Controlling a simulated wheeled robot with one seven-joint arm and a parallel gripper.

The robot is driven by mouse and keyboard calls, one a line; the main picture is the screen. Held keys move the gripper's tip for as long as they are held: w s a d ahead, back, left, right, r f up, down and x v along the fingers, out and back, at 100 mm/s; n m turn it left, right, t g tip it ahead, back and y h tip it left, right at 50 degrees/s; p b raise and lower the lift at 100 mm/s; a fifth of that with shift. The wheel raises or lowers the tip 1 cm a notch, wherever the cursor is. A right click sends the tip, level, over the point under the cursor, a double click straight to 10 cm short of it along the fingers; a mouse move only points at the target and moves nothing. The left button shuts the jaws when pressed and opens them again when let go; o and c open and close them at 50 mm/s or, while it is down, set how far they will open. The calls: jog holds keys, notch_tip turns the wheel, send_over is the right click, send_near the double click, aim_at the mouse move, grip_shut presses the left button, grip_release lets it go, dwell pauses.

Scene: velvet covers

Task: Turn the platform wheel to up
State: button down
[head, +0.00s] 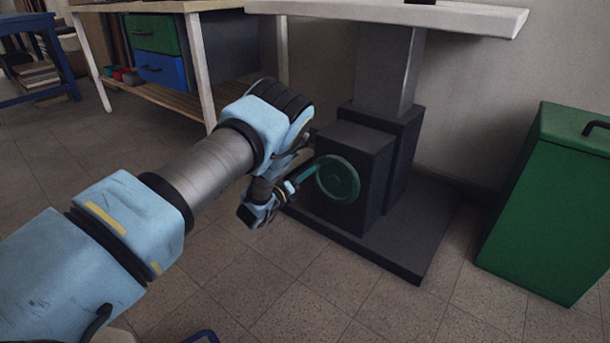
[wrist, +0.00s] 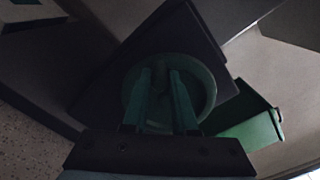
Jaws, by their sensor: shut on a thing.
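The platform wheel (head: 338,179) is a dark green ring on the side of the dark box on the platform's column. It also shows in the wrist view (wrist: 210,92), behind my fingers. My gripper (head: 305,176) reaches it from the left, with its teal fingers at the wheel's left side. In the wrist view my gripper's fingers (wrist: 161,95) lie close together across the middle of the wheel, shut on it. The exact contact at the fingertips is too dark to make out. The platform (head: 450,18) is a pale slab on top of the column.
A dark base plate (head: 400,262) spreads on the floor under the column. A green bin (head: 535,200) stands on the right. A wooden bench (head: 165,97) with green and blue drawers stands at the back left. The tiled floor in front is mostly clear.

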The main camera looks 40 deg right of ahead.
jog(key=shift+r+m, duration=0.25)
jog(key=shift+m, duration=0.05)
dwell(0.4)
jog(key=c, duration=0.7)
grip_release()
jog(key=shift+s, duration=0.15)
jog(key=p+v, duration=0.3)
jog(key=v, duration=0.7)
jog(key=shift+a, duration=0.4)
